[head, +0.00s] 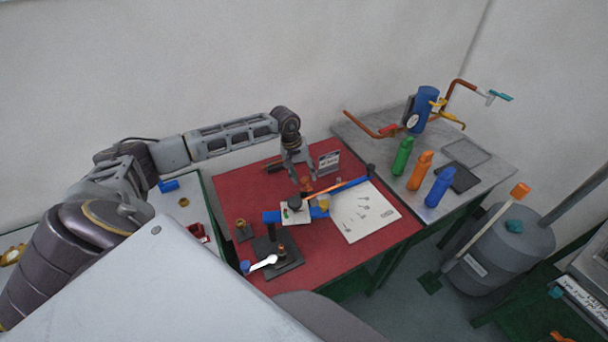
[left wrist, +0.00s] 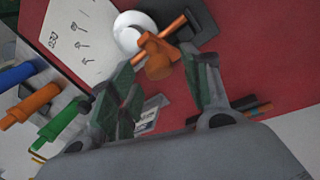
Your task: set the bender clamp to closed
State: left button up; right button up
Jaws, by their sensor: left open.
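The bender stands on the red table top (head: 235,190). It has a dark base (head: 277,252), blue arms (head: 350,184), a white-ended lever (head: 263,263) and an orange rod along it. I cannot tell for sure which part is the clamp. My left gripper (head: 298,172) is open and points down just behind the bender. In the left wrist view, the open fingers (left wrist: 158,66) stand on either side of an orange fitting (left wrist: 157,62), with a white round part (left wrist: 134,32) beyond it. Contact cannot be told. My right gripper is not in view.
A white sheet with drawings (head: 364,212) lies right of the bender. A grey side table (head: 480,185) holds green (head: 402,157), orange (head: 420,171) and blue (head: 439,187) bottles. A small sign (head: 329,161) stands close beside my gripper. A grey tank (head: 510,250) stands at right.

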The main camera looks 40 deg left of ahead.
pick_arm(q)
jog(key=shift+d+f, duration=0.15)
jog(key=shift+f, duration=0.55)
grip_shut()
